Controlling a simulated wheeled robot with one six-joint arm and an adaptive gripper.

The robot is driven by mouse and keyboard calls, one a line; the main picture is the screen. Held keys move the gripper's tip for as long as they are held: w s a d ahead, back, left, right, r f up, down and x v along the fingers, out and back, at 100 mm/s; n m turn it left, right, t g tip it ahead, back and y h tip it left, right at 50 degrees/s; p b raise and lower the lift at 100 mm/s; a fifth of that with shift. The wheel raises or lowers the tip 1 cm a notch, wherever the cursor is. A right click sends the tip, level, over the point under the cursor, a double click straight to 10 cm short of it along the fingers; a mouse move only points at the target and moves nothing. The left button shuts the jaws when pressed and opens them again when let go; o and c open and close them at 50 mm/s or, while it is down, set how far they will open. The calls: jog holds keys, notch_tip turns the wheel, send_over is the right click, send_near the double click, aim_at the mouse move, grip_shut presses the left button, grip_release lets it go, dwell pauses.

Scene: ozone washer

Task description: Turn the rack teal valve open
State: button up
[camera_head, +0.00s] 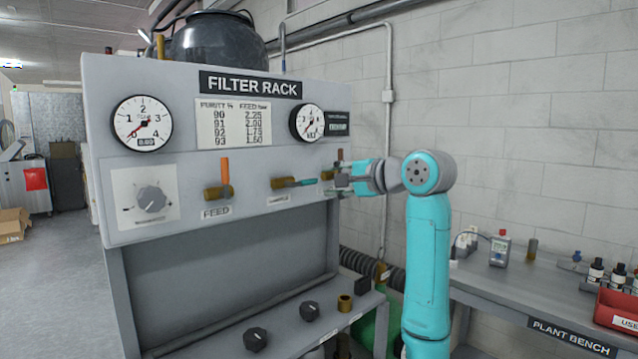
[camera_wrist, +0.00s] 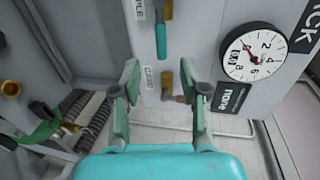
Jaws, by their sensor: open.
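The teal valve has a brass body (camera_head: 283,183) and a teal lever (camera_head: 303,183) lying sideways, pointing right, on the filter rack's front panel. In the wrist view its teal lever (camera_wrist: 161,40) shows beyond the fingertips, in line with the gap between them. My gripper (camera_head: 340,180) is open and empty at the panel's right end, to the right of the lever and apart from it. Its two fingers (camera_wrist: 160,78) stand wide apart in the wrist view. A brass valve with a reddish handle (camera_wrist: 181,99) is close by the right finger.
The feed valve's orange handle (camera_head: 225,170) stands upright to the left. Below is a shelf with knobs (camera_head: 255,339). The plant bench (camera_head: 500,285) stands at right.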

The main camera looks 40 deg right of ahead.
jog(key=s, duration=0.3)
jog(key=shift+s+r, duration=0.15)
jog(key=shift+r, duration=0.2)
dwell(0.3)
